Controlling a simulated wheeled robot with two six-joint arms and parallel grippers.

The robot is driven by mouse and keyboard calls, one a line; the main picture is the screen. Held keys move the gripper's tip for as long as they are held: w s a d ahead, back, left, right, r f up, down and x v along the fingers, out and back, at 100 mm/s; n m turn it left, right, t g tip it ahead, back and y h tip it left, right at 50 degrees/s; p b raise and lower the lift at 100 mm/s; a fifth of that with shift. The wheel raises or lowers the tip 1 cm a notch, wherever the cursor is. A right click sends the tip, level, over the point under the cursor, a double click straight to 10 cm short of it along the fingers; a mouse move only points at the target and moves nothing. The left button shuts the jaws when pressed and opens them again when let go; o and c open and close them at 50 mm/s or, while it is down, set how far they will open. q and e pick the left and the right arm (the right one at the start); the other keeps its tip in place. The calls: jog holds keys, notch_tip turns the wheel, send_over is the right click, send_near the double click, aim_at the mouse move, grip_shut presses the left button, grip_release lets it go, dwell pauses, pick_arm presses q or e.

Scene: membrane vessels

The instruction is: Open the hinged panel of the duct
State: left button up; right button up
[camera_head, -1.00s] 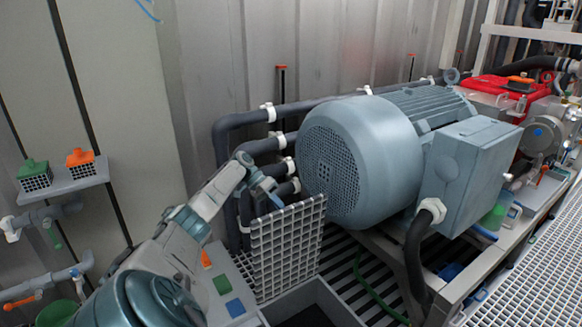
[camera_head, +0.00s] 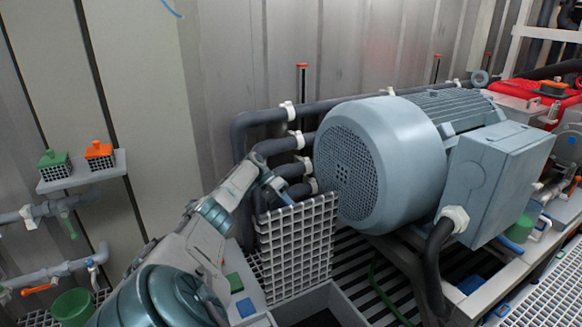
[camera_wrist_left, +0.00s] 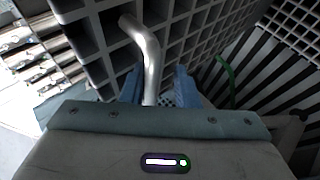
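The duct's hinged panel (camera_head: 296,250) is a grey square grating, standing steeply raised beside a dark square opening (camera_head: 318,312) in the floor. It fills the upper left wrist view (camera_wrist_left: 185,30), where a bent metal handle (camera_wrist_left: 148,50) sticks out from it. My left gripper (camera_head: 280,190) is at the panel's upper left edge in the head view. In the left wrist view its two blue fingers (camera_wrist_left: 158,86) stand apart on either side of the handle, with a visible gap on the right. The handle's lower end is hidden behind the gripper body. My right gripper is not in view.
A large grey-blue motor (camera_head: 380,165) stands close to the panel's right. Dark pipes (camera_head: 268,150) run behind the panel. A shelf (camera_head: 85,172) with green and orange caged blocks is at left. Slatted floor (camera_head: 350,260) lies between panel and motor.

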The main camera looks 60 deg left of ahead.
pick_arm(q)
jog(key=shift+o, duration=0.4)
jog(key=shift+w+a+f, duration=0.1)
jog(key=shift+f, duration=0.2)
jog(key=shift+r, duration=0.35)
jog(key=b+v, duration=0.2)
jog(key=v, duration=0.5)
jog(key=shift+a+r, duration=0.15)
